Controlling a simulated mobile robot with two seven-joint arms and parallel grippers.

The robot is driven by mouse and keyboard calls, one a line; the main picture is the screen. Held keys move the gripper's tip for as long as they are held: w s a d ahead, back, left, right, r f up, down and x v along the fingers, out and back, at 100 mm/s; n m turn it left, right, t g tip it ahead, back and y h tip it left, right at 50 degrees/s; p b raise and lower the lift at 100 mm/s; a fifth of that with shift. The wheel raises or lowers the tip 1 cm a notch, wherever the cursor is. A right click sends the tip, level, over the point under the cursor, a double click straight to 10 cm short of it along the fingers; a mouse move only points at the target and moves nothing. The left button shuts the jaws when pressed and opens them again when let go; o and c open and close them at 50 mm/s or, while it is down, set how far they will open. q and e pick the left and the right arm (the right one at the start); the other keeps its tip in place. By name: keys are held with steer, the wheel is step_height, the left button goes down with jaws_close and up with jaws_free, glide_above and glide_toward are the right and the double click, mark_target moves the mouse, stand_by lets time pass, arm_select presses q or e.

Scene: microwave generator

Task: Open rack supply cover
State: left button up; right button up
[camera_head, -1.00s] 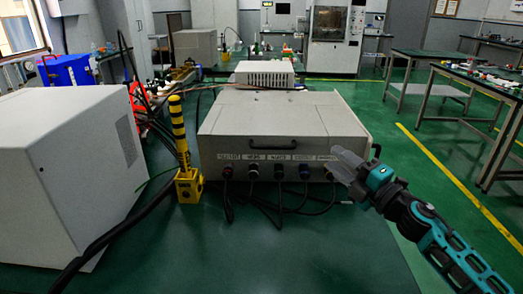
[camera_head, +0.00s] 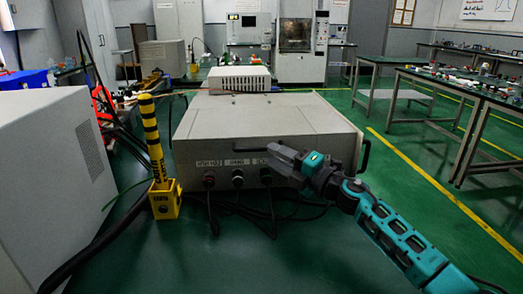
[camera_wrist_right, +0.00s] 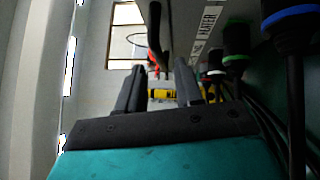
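The rack supply is a grey box with a flat closed top cover (camera_head: 265,115), on the green table in the head view. Its front has labels, knobs and cables. A dark bar (camera_wrist_right: 155,25), seemingly the front handle, shows beyond and between the fingertips; contact cannot be told. My left gripper is not in view.
A yellow-black striped post (camera_head: 152,140) on a yellow base stands left of the box. A large white cabinet (camera_head: 45,170) fills the left. Black cables hang at the front.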

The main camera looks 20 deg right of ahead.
mark_target(262, 149)
steer(key=shift+b+x, duration=0.3)
steer(key=shift+x, duration=2.3)
steer(key=shift+c, duration=0.3)
jaws_close()
